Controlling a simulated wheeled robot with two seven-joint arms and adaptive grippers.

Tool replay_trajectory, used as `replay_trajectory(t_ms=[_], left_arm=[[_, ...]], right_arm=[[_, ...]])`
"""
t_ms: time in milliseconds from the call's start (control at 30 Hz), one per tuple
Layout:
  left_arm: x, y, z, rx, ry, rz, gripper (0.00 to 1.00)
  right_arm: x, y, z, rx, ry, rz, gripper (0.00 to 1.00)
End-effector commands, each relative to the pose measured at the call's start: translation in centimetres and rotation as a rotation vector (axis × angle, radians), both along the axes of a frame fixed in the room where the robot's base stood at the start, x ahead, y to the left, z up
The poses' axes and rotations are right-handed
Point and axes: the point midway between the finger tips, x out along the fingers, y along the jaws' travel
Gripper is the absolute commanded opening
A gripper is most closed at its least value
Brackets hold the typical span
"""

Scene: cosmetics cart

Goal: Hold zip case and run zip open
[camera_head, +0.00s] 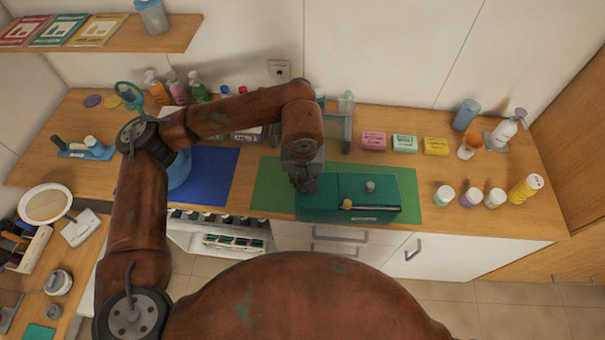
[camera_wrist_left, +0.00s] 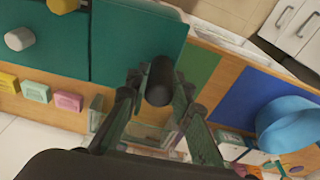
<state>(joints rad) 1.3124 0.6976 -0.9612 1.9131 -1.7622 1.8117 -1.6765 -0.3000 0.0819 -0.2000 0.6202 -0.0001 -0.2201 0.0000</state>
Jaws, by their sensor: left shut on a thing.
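The zip case (camera_head: 325,205) is a teal box on a green mat at the front of the counter. It also fills the top of the left wrist view (camera_wrist_left: 135,42). A yellow zip pull (camera_head: 347,204) sits near its front edge, and a grey knob (camera_head: 370,186) stands on its top. My left gripper (camera_head: 305,184) is at the case's left end, its fingertips (camera_wrist_left: 160,88) shut around a dark cylindrical grip (camera_wrist_left: 158,82) there. The fingers partly hide where this grip meets the case. My right gripper is not in view.
The green mat (camera_head: 268,182) borders a blue mat (camera_head: 215,170) with a blue bowl at left. Small pink, mint and yellow boxes (camera_head: 404,143) stand behind the case. Several jars (camera_head: 444,194) stand at right. Bare counter lies between.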

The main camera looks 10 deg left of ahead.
Motion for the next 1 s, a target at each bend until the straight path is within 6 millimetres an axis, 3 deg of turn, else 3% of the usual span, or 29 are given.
replay_trajectory(t_ms=[467,1000], left_arm=[[0.2,0.0,-0.2,-0.002,-0.001,0.001,0.00],[3.7,0.3,-3.5,-0.004,-0.001,0.001,0.00]], right_arm=[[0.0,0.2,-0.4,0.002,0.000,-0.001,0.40],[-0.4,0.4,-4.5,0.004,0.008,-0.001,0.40]])
